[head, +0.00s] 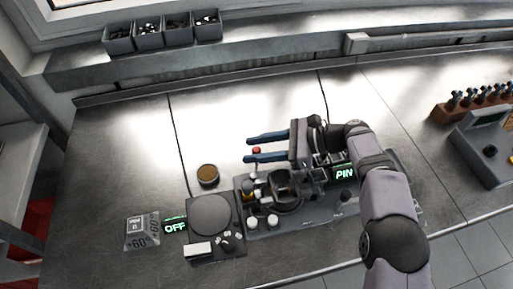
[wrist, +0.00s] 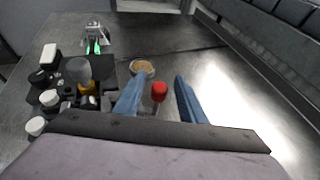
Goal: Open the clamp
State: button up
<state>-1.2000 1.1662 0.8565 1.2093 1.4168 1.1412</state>
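The clamp's red-knobbed handle (head: 257,150) stands upright on the left part of the dark fixture. In the wrist view the red knob (wrist: 159,91) sits between my two blue fingers, with a gap on each side. My gripper (head: 249,149) is open and reaches to the left over the fixture; its fingers also show in the wrist view (wrist: 160,84). No contact with the knob shows. The lower part of the clamp is largely hidden by my gripper and nearby parts.
The bench behind is clear.

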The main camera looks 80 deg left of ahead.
jog(key=shift+w+d+r+b, duration=0.15)
jog(key=shift+w+b, duration=0.2)
jog(key=shift+w, duration=0.2)
jog(key=b+v, duration=0.1)
jog(key=v, duration=0.5)
jog(key=shift+b, duration=0.4)
